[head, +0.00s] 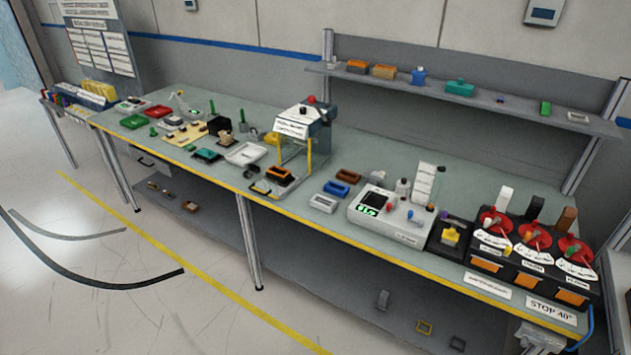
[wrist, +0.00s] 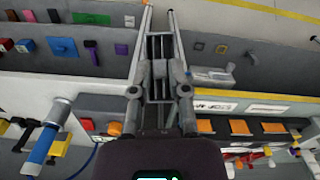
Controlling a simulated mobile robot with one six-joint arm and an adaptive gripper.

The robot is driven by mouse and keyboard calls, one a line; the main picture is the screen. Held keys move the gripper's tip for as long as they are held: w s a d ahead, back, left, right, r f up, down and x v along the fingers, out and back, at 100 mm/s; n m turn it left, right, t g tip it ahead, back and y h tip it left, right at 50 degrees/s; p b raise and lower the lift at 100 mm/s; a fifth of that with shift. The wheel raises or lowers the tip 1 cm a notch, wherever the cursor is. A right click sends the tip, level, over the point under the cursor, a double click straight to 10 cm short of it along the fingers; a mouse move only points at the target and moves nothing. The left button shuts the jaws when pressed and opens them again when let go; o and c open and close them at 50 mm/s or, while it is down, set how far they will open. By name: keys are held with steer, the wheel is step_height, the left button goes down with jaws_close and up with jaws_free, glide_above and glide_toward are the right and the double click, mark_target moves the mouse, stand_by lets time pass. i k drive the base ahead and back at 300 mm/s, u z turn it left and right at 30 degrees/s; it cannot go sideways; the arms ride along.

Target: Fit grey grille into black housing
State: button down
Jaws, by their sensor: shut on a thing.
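In the wrist view my gripper (wrist: 159,16) points up the picture, with its two long grey fingers on either side of a dark grey slatted piece. This piece looks like the grey grille (wrist: 160,48), and the fingers are shut on it. The grille's far end and its exact grip are hard to make out. In the head view my gripper does not show. A small black box-like part (head: 219,125) stands on the left half of the bench among other parts. I cannot tell for sure whether it is the black housing.
The long bench (head: 330,165) carries trays, a press-like station (head: 303,120), a white device with a green display (head: 385,215) and black units with red discs (head: 535,245). A wall shelf (head: 480,95) holds small parts. Open floor lies in front.

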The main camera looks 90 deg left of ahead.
mark_target(279, 175)
steer(key=z, duration=0.15)
steer(key=k, duration=1.5)
steer(key=u, duration=2.2)
